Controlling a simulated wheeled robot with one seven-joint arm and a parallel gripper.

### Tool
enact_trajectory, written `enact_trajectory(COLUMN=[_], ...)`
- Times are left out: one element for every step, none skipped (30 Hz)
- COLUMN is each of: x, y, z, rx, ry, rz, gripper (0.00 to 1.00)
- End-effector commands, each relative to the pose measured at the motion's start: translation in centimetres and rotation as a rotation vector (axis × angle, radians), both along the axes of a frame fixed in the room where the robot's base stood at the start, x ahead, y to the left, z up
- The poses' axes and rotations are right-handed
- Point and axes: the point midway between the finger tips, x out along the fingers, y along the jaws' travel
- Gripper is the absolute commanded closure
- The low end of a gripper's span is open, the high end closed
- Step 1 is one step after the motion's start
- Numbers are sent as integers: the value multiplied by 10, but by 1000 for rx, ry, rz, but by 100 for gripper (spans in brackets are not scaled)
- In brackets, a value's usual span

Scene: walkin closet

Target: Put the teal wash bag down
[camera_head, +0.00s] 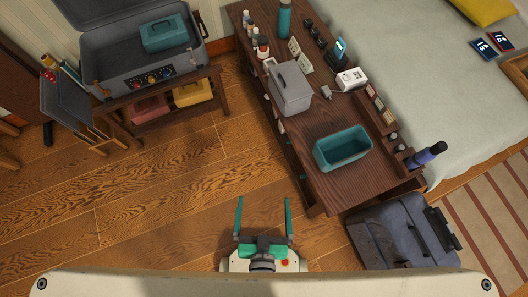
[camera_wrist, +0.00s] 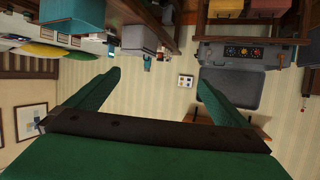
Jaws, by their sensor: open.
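A teal box-shaped bag with a handle (camera_head: 165,33), which looks like the wash bag, lies inside the open grey suitcase (camera_head: 150,73) at the upper left of the head view. My gripper (camera_head: 264,215) is open and empty, over the floor at the bottom middle, well away from that bag. Its two green fingers are spread apart in the wrist view (camera_wrist: 157,88). An open teal tray (camera_head: 342,165) stands on the dark wooden table (camera_head: 345,192), to the right of my gripper. The suitcase also shows in the wrist view (camera_wrist: 230,88), upside down.
A grey lidded box (camera_head: 290,92), bottles and small items stand on the table. Red (camera_head: 149,108) and yellow (camera_head: 192,92) cases sit on the shelf under the suitcase. A dark grey bag (camera_head: 400,237) is at the lower right. Wooden floor (camera_head: 150,190) between is clear.

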Motion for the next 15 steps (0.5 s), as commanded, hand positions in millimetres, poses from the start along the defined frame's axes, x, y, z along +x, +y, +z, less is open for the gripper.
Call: enact_trajectory(x=[-9, -13, -16, -19, -21, -22, -24, -24, -25, -25, -25, -25, -25, -25, -25], y=[0, 0, 0, 0, -1, 0, -1, -1, -1, -1, -1, -1, -1, -1, -1], z=[17, 26, 37, 44, 50, 58, 61, 64, 67, 68, 69, 69, 69, 69, 69], rx=[-7, -11, -18, -22, -26, -30, -33, -35, -37, -38, -39, -40, -40, -40, -40], ry=[-25, -41, -62, -75, -85, -99, -106, -112, -118, -120, -121, -122, -122, -122, -122], rz=[11, 15, 19, 21, 22, 23, 24, 24, 23, 24, 24, 24, 24, 24, 24], gripper=[0, 0, 0, 0, 0, 0, 0, 0, 0, 0, 0, 0, 0, 0, 0])
